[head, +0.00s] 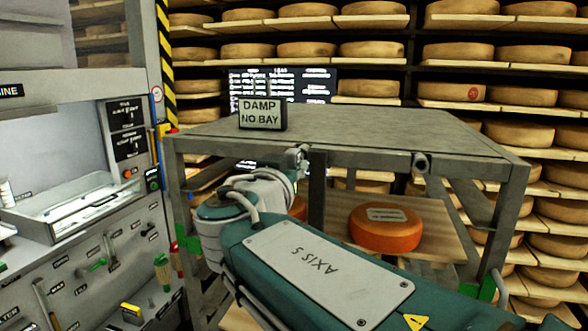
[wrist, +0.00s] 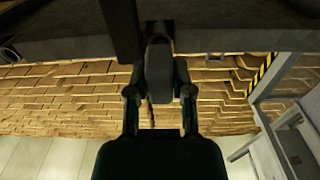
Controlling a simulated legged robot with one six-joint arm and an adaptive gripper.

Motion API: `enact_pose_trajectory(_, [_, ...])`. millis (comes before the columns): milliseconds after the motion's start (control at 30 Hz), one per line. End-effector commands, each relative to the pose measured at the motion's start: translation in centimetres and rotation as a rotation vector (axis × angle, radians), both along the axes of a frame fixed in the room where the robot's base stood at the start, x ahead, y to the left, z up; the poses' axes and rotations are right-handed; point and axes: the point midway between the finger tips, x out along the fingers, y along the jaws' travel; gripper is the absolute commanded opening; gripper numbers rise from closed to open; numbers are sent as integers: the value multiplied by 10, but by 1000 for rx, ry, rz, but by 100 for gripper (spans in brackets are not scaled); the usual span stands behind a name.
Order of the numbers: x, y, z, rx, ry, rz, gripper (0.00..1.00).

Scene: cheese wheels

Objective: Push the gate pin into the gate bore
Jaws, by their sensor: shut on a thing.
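My gripper (head: 297,160) is at the front rail of the grey table, just left of a dark upright post (head: 317,190). In the wrist view my gripper (wrist: 159,95) is shut on a grey, rounded piece, which I take for the gate pin (wrist: 159,68). The pin's far end meets or overlaps a dark block (wrist: 158,27) under the rail. Whether it touches or has entered a hole, I cannot tell. A round tube end (head: 420,161) on the rail farther right may be a bore. The opening in front of the pin is hidden.
The grey table (head: 370,128) carries a "DAMP NO BAY" sign (head: 262,114). An orange cheese wheel (head: 385,228) lies on the wooden shelf below. Cheese racks stand behind. A tool panel (head: 95,265) and a striped post (head: 165,60) are at left.

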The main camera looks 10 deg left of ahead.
Motion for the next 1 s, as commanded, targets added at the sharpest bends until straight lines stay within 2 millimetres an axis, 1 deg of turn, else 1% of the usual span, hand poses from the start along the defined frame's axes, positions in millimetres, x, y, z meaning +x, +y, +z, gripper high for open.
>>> enact_pose_trajectory(1000, [22, -2, 0, 0, 0, -1, 0])
